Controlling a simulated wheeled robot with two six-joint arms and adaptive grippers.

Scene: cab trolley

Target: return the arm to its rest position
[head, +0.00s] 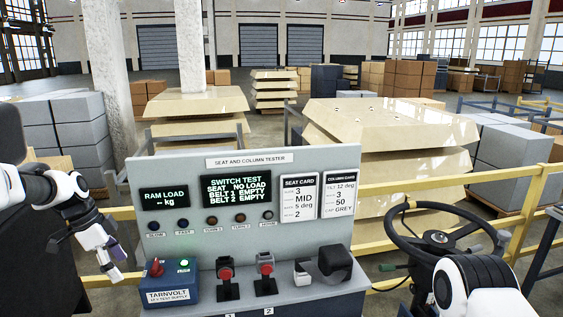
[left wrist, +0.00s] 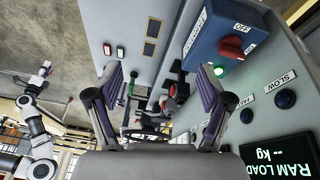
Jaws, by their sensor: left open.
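My left gripper (head: 112,262) is open and empty in the head view, left of the tester panel (head: 205,232) and beside the blue Tarnvolt supply box (head: 172,282). In the left wrist view its two fingers stand wide apart (left wrist: 162,88) with nothing between them. The same blue box (left wrist: 222,38) shows beyond the right finger. My right arm (head: 478,285) is at the lower right in the head view, in front of the steering wheel. A white arm with a small gripper (left wrist: 42,74) shows at the left of the left wrist view; its jaws are too small to read.
The steering wheel (head: 437,240) is at the right. A yellow rail (head: 400,187) runs behind.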

